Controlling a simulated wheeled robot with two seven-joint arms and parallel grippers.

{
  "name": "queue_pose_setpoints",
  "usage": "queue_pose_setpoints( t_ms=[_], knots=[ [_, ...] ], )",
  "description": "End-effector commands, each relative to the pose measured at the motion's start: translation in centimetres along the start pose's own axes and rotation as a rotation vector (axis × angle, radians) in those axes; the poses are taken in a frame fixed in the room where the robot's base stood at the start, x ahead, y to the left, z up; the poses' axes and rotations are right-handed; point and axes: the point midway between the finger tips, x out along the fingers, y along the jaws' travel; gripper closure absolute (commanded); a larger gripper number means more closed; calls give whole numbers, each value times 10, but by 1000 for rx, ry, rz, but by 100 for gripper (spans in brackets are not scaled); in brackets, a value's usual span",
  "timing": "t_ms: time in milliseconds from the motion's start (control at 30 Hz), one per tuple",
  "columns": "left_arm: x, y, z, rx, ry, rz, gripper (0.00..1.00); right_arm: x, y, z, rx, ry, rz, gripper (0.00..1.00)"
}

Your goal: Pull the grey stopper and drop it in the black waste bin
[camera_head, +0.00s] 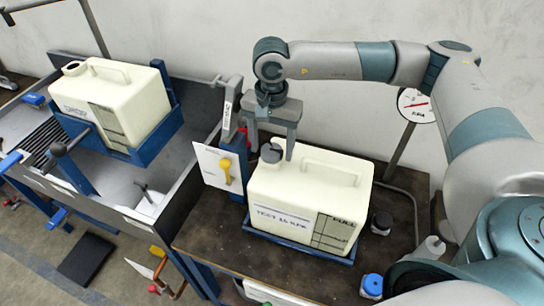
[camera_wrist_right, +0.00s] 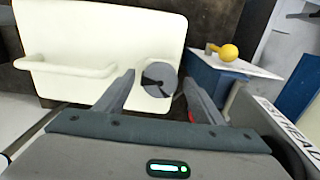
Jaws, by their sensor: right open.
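The grey stopper (camera_head: 271,153) sits in the neck at the left of the top of a cream tank (camera_head: 318,192) labelled "TEST 15 KPA". It also shows in the right wrist view (camera_wrist_right: 160,79) as a round grey cap with dark marks. My right gripper (camera_head: 270,145) points down over the stopper, open, with one finger on each side of it. In the wrist view, the gripper (camera_wrist_right: 158,84) shows a gap between the stopper and at least one finger. No black waste bin can be made out for certain. My left gripper is out of view.
The tank stands in a blue tray (camera_head: 290,245) on a dark bench (camera_head: 205,235). A panel with a yellow handle (camera_head: 225,172) stands close left. A second cream tank (camera_head: 115,100) sits further left. A black square thing (camera_head: 86,258) is on the floor.

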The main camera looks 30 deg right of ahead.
Motion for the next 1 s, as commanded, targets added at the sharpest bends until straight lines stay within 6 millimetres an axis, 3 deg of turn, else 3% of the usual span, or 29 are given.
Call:
queue_pose_setpoints(
  t_ms=[433, 667, 1000],
  knots=[
    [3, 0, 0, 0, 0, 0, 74, 0, 0, 0, 0, 0, 0, 38],
    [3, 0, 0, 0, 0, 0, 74, 0, 0, 0, 0, 0, 0, 90],
    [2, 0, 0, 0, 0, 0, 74, -5, 0, 0, 0, 1, -1, 93]
  ],
)
